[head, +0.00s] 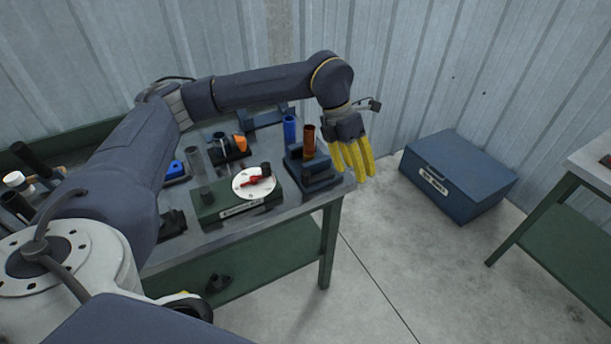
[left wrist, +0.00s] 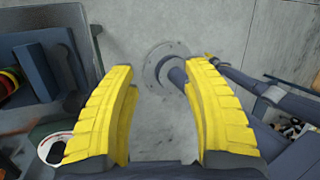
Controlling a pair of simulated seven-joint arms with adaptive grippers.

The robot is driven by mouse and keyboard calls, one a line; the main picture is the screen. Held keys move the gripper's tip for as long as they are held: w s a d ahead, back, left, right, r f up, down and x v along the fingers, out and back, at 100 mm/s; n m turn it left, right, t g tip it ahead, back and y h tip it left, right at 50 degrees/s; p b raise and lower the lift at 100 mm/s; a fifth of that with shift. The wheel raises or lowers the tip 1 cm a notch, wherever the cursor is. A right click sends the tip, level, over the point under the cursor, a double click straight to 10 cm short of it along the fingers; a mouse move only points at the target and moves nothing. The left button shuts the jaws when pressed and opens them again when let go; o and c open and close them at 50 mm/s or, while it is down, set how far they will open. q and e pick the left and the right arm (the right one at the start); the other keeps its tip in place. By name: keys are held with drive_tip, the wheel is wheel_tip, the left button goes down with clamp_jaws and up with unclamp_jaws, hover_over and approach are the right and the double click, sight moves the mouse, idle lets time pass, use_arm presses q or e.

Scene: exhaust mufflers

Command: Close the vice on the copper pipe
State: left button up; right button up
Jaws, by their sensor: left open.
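The copper pipe (head: 308,140) stands upright in the dark blue-grey vice (head: 316,184) at the right end of the workbench. My left gripper (head: 359,164) has yellow fingers and hangs just right of the vice, past the bench edge. Blue-grey blocks, apparently the vice (left wrist: 38,72), lie left of the fingers there. I cannot tell from these views whether the jaws touch the pipe. My right gripper is not in view.
A blue cylinder (head: 289,131) stands behind the vice. A green box (head: 237,203) with a white dial (head: 247,184) and red pointer is to its left. A blue case (head: 459,172) sits on the floor at right. Open floor lies between bench and case.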

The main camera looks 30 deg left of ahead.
sight(305, 173)
use_arm(q)
drive_tip(key=w+a+r+n+y, duration=0.1)
drive_tip(key=a+r+n+y, duration=0.15)
drive_tip(key=a, duration=0.45)
drive_tip(key=a+r+n+y, duration=0.2)
drive_tip(key=a+r, duration=0.1)
drive_tip(key=a, duration=0.5)
wheel_tip(305, 173, down, 17)
drive_tip(key=shift+w+d, duration=0.1)
clamp_jaws()
